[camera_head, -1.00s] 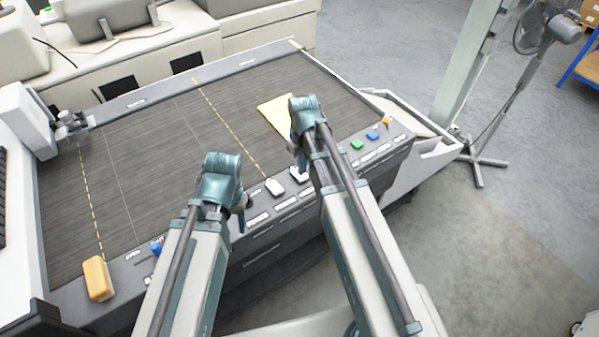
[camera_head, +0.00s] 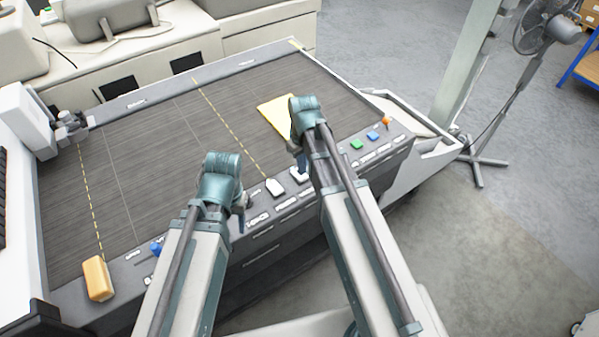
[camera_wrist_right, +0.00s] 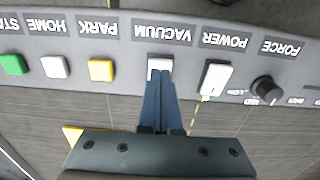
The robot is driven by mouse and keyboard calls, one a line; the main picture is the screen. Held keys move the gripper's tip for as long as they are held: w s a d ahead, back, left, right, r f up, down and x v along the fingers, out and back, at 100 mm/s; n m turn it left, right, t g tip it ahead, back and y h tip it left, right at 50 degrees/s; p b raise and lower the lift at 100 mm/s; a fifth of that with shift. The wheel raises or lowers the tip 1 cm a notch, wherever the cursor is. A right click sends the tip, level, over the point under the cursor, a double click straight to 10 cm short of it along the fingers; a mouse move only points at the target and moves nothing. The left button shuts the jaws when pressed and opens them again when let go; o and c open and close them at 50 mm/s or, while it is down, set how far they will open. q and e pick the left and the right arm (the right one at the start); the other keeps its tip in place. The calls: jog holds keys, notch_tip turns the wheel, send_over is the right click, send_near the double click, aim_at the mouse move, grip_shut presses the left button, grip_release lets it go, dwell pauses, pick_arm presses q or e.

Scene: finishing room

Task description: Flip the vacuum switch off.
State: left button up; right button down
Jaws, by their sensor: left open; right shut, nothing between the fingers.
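The vacuum switch (camera_wrist_right: 160,65) is a white rocker beneath the VACUUM label on the grey control panel, which appears upside down in the right wrist view. My right gripper (camera_wrist_right: 161,80) is shut and empty. Its fingertips overlap the lower edge of the switch in that view; I cannot tell whether they touch it. In the head view the switch (camera_head: 298,175) shows beside my right gripper (camera_head: 301,163), partly covered by it. My left gripper (camera_head: 241,222) hangs over the panel's left half, near the black knob, seen too small to show its fingers clearly.
The white power switch (camera_wrist_right: 215,78) is close beside the vacuum switch, with the black force knob (camera_wrist_right: 266,90) beyond. The yellow park button (camera_wrist_right: 102,70) lies on the other side. A yellow sheet (camera_head: 276,115) lies on the dark bed, and an orange block (camera_head: 97,278) at the panel's left end.

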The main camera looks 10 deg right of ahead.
aim_at(302, 177)
pick_arm(q)
jog(key=shift+f+b, duration=1)
pick_arm(e)
jog(key=shift+f, duration=0.95)
notch_tip(302, 177, up, 7)
jog(key=p, duration=0.7)
jog(key=shift+r, duration=0.1)
pick_arm(q)
notch_tip(302, 177, up, 7)
pick_arm(e)
jog(key=shift+s+a, duration=0.1)
pick_arm(q)
notch_tip(302, 177, down, 5)
jog(key=b, duration=0.4)
jog(key=shift+r+b, duration=0.2)
jog(key=shift+b, duration=0.1)
pick_arm(e)
jog(key=s+a+f, duration=0.2)
jog(key=s+a, duration=0.3)
jog(key=s, duration=0.2)
jog(key=s+a+f+h, duration=0.1)
jog(key=s+a+f, duration=0.1)
jog(key=s+a, duration=0.3)
jog(key=shift+s+a+f, duration=0.15)
jog(key=shift+s+f, duration=0.2)
jog(key=shift+s, duration=0.7)
